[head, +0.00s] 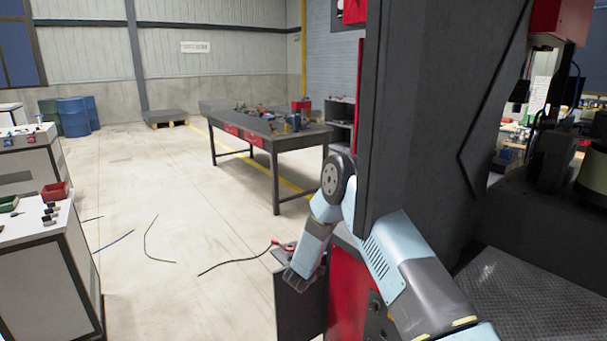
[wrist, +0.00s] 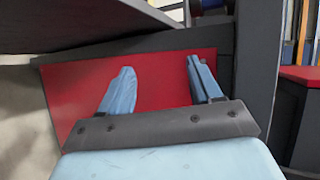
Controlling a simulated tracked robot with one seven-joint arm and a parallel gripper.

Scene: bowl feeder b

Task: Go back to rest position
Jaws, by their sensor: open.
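My gripper (wrist: 161,78) shows in the wrist view with its two light blue fingers spread apart. It is open, with nothing between the fingers. Behind the fingers is a flat red panel (wrist: 160,70) set in a dark frame; I cannot tell whether the fingertips touch it. In the head view my light blue arm is bent, with its elbow raised and its forearm hanging down toward the lower middle. The fingers are not clear there.
A tall dark structure (head: 425,120) stands close beside my arm. A workbench (head: 270,132) with red drawers stands farther back. A white cabinet (head: 40,265) with a red bin (head: 54,191) is at left. Loose cables (head: 150,245) lie on the otherwise open floor.

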